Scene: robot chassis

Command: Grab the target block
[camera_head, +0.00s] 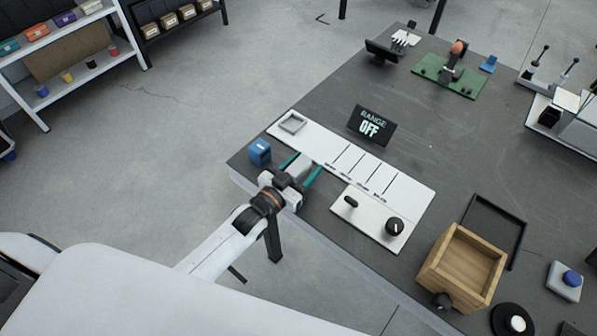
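A pale grey-white block (301,165) stands at the front left part of the white slotted panel on the dark table. My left gripper (308,163) reaches in from the lower left, its two teal fingers apart on either side of this block. I cannot tell whether the fingers touch it. A blue block (260,152) sits to the left of the gripper, near the table's left corner, apart from the fingers. My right gripper is not in view.
The white panel (404,183) has several dark slots and a square pad (292,123). A white knob plate (370,216), a wooden box (478,262) and a green board (435,73) are to the right.

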